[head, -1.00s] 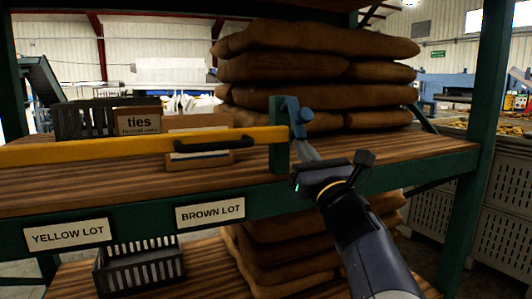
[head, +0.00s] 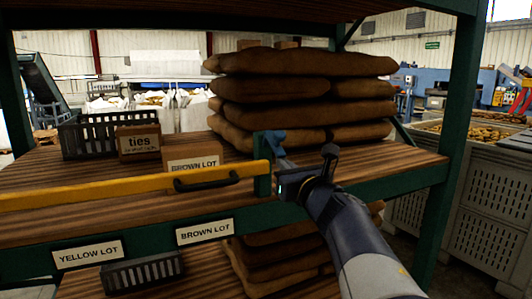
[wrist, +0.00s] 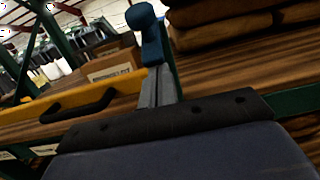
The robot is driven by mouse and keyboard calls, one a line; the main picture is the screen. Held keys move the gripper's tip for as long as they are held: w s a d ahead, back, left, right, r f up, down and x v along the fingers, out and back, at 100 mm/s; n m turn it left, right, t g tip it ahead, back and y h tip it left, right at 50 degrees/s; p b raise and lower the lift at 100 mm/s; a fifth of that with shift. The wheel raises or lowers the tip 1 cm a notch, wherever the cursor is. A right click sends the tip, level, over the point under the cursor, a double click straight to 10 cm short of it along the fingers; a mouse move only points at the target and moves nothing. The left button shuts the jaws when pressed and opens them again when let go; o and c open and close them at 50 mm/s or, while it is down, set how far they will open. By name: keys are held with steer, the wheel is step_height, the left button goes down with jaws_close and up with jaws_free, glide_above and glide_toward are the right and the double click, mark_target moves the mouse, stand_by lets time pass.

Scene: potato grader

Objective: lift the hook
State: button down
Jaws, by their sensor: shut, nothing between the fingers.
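The blue hook (head: 273,141) sits at the right end of the yellow bar (head: 130,187), by a short green post (head: 262,177) on the shelf's front edge. The bar carries a black handle (head: 207,181). My gripper (head: 284,163) is shut and empty, its fingertips close beneath the hook. In the wrist view the closed fingers (wrist: 157,84) point up at the rounded blue hook (wrist: 147,34), which overlaps their tips. I cannot tell whether they touch. The yellow bar (wrist: 85,103) runs off to the left there.
Stacked brown sacks (head: 300,90) stand behind the hook on the shelf (head: 400,160). A dark crate (head: 90,135), a "ties" box (head: 138,142) and a "BROWN LOT" box (head: 193,158) stand behind the bar. A green upright (head: 455,150) rises on the right.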

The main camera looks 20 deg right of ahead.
mark_target(283, 139)
steer(key=shift+s+r+g+p, duration=0.1)
steer(key=shift+r+g+p, duration=1.3)
steer(key=shift+p, duration=3.25)
step_height(283, 139, up, 2)
steer(key=g+p, duration=0.1)
steer(key=p, duration=0.8)
steer(key=shift+r+g+p, duration=0.2)
steer(key=shift+g+p, duration=0.1)
steer(key=p, duration=0.3)
steer(key=r+g+p, duration=0.1)
steer(key=p, duration=0.2)
steer(key=shift+w+g, duration=0.3)
steer(key=shift+w+g+p, duration=0.15)
steer(key=shift+g+p, duration=0.15)
steer(key=shift+p, duration=1.1)
